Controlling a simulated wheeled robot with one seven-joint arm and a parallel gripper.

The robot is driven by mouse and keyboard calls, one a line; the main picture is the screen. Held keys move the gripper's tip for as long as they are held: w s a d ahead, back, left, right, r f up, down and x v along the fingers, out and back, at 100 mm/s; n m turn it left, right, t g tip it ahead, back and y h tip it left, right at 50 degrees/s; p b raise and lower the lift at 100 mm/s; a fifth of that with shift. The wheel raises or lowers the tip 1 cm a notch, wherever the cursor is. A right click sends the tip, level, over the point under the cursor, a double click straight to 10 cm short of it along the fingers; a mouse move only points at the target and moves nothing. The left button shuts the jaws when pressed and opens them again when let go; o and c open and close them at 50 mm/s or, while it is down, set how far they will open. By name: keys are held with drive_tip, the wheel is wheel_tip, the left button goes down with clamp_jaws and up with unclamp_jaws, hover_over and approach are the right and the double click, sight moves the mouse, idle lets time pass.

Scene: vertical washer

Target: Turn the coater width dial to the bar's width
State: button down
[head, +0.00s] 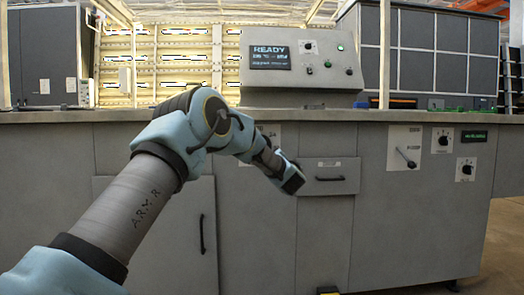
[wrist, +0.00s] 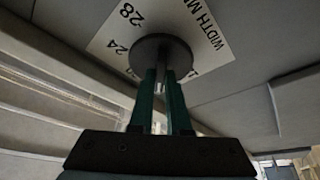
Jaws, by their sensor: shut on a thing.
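The width dial (wrist: 161,52) is a dark round knob on a white plate (wrist: 112,38) in the wrist view. The plate is marked "WIDTH M…", with 24 and 28 readable and other marks hidden or cut off. My gripper (wrist: 164,78) is shut on the dial's narrow grip, with a green finger on each side. The dial's pointer and exact setting cannot be read. In the head view my arm reaches to the cabinet front, and my wrist (head: 292,180) hides the fingers and the dial. The screen (head: 270,57) reads READY above smaller lines too blurred to read.
The grey cabinet front (head: 310,235) has a drawer handle (head: 330,179) right of my wrist. Further right are a lever (head: 408,158), an upper dial (head: 443,140) and a lower dial (head: 466,169). A door handle (head: 202,234) is below my arm.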

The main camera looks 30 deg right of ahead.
drive_tip(key=shift+n, duration=0.7)
drive_tip(key=shift+y, duration=0.4)
drive_tip(key=c, duration=0.9)
unclamp_jaws()
drive_tip(key=p+v, duration=0.2)
drive_tip(key=v, duration=0.8)
drive_tip(key=shift+s, duration=0.45)
